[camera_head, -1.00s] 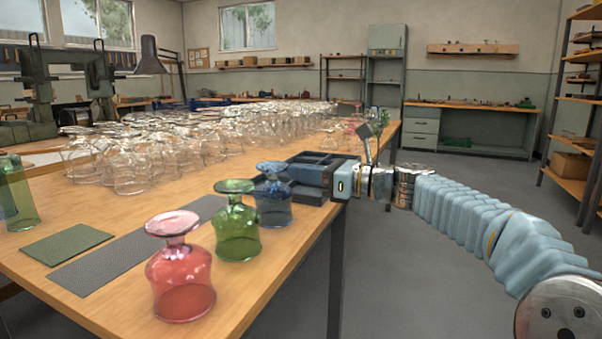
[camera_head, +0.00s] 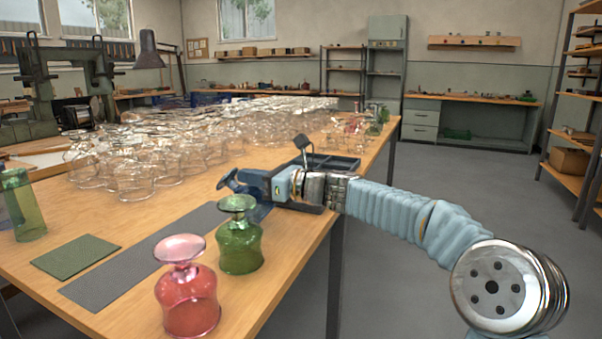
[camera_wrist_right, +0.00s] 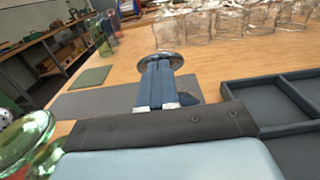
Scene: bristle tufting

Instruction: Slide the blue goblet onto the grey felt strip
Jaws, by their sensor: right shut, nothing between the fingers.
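The blue goblet (camera_head: 229,180) stands beyond the green goblet, with its disc-shaped foot uppermost. My right gripper (camera_head: 248,183) covers most of its body in the head view. In the right wrist view the blue foot (camera_wrist_right: 177,61) shows just past the closed fingertips (camera_wrist_right: 157,66). I cannot tell whether the fingers touch the goblet. The grey felt strip (camera_head: 137,258) lies flat along the table, and it also shows in the right wrist view (camera_wrist_right: 85,105). How the goblet's lower rim sits relative to the strip's far end is hidden. My left gripper is not in view.
A green goblet (camera_head: 240,245) and a red goblet (camera_head: 186,295) stand between the strip and the table's front edge. A green mat (camera_head: 75,256) lies behind the strip. A dark compartment tray (camera_head: 335,163) is beside my right arm. Many clear glasses (camera_head: 135,180) fill the back.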

